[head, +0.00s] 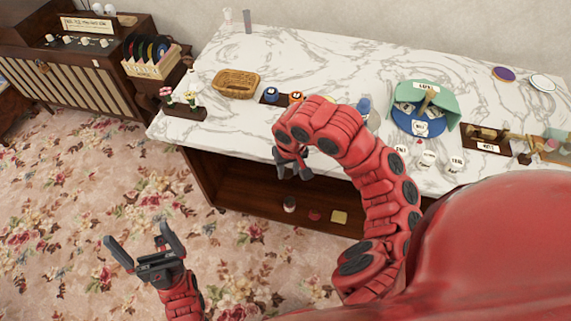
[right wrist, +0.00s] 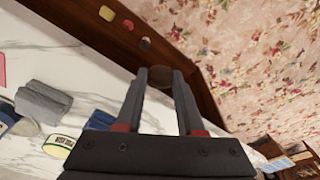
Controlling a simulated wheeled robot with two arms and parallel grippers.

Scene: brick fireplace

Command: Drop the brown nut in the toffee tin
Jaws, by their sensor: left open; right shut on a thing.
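My right gripper (head: 291,168) hangs just off the counter's front edge, its arm arching in from the right. In the right wrist view its fingers are shut on a small round brown thing (right wrist: 160,77), which looks like the brown nut. In the head view the nut cannot be made out. I cannot pick out the toffee tin for certain. A yellow-rimmed tin with a label (right wrist: 59,146) lies at the lower left of the right wrist view, its writing too small to read. My left gripper (head: 142,240) is open and empty, low over the carpet.
The marble counter (head: 310,55) carries a basket (head: 236,83), flowers (head: 187,97), a green-and-blue holder (head: 438,101) and labelled white pieces. A jar (head: 290,204), red piece (head: 315,215) and yellow piece (head: 339,217) sit below the counter. The counter's back is mostly clear.

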